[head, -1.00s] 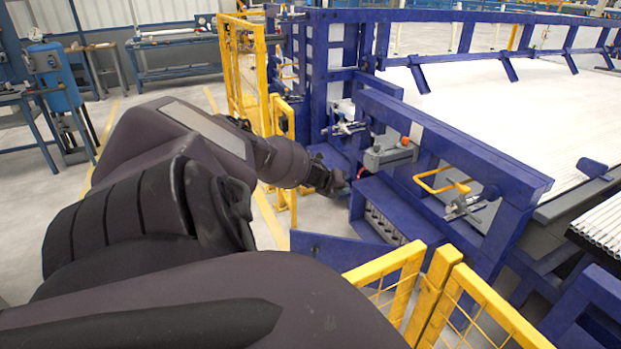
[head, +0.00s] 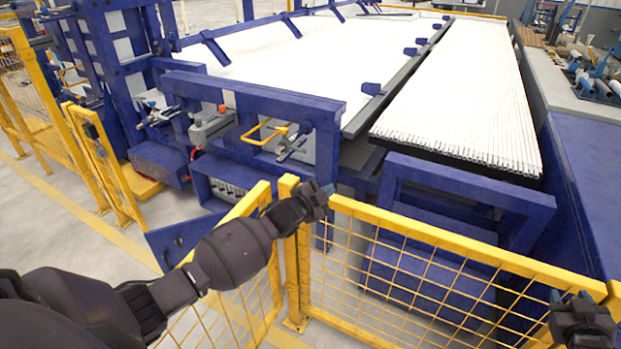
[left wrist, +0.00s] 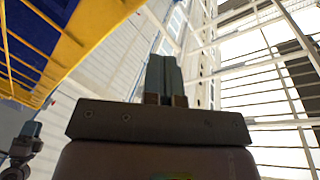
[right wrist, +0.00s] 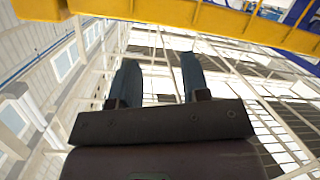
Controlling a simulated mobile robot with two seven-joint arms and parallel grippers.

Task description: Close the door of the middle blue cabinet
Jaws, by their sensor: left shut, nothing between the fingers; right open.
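The blue cabinet (head: 205,183) stands low under the blue frame in the head view, with its inside showing. Its blue door (head: 172,243) appears swung out to the left, partly behind my left arm. My left gripper (head: 326,190) is shut and empty. In the head view it overlaps the top of the yellow fence, right of the cabinet and apart from the door. Its shut fingers show in the left wrist view (left wrist: 164,75). My right gripper (head: 572,298) is at the lower right, by the fence rail. It is open and empty in the right wrist view (right wrist: 160,80).
A yellow mesh fence (head: 440,238) runs across the front, with a corner post near my left gripper. More yellow fencing (head: 108,165) stands at the left. A bed of white pipes (head: 465,95) lies behind. Bare floor (head: 60,235) shows at the left.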

